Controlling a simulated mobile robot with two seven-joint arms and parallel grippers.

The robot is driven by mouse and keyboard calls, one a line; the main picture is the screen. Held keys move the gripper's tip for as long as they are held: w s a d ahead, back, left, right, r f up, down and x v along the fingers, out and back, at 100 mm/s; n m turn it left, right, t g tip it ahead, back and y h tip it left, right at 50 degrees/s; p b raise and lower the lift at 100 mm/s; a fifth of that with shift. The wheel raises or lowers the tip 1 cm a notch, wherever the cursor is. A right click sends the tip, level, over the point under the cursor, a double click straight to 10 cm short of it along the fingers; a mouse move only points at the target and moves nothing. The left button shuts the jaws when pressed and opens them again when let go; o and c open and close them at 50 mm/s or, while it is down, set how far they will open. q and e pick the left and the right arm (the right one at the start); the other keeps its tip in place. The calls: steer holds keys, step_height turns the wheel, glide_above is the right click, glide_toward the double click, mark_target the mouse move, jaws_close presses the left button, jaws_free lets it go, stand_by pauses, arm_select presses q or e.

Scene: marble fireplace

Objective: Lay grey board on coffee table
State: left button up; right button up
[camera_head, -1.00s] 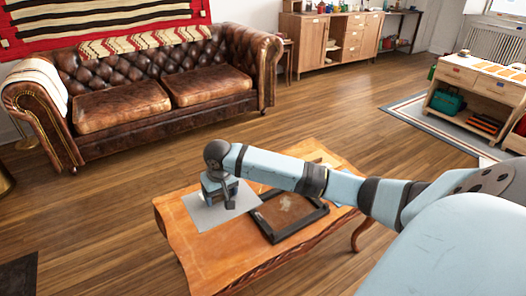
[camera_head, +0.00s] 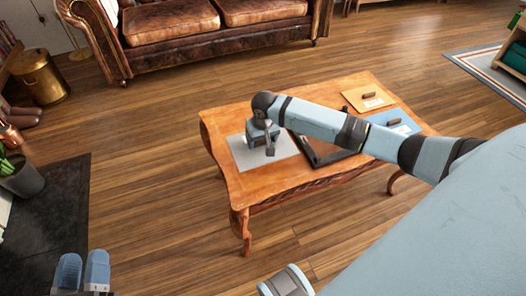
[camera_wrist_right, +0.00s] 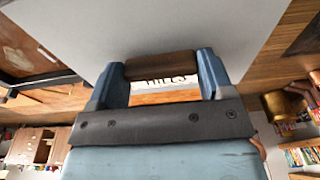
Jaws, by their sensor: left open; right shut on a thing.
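The grey board (camera_head: 243,155) lies flat at the left end of the wooden coffee table (camera_head: 246,187); whether it fully rests on the top is hard to tell. My right gripper (camera_head: 262,144) is over it, shut on its brown handle. In the right wrist view, the handle (camera_wrist_right: 158,65) sits between the fingers of my right gripper (camera_wrist_right: 160,76), and the board's pale grey face (camera_wrist_right: 190,25) fills the top. My left gripper (camera_head: 82,272) is open and empty over the floor at the bottom left, away from the table.
A dark-framed tray (camera_head: 318,158) lies right of the grey board, partly hidden by my right arm. A yellow board (camera_head: 367,96) and a blue board (camera_head: 397,121) with handles lie at the table's right end. A leather sofa (camera_head: 200,35) stands behind; open floor surrounds the table.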

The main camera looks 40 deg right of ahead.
mark_target(262, 141)
step_height(262, 141, down, 3)
steer(key=shift+f+b, duration=0.2)
steer(key=shift+b, duration=0.2)
steer(key=shift+f+b, duration=0.9)
steer(key=shift+f, duration=1.5)
arm_select(q)
steer(key=f, duration=0.1)
steer(key=f+g, duration=0.1)
steer(key=shift+d+f+h, duration=0.3)
steer(key=shift+r, duration=0.1)
arm_select(e)
steer(key=o, duration=1)
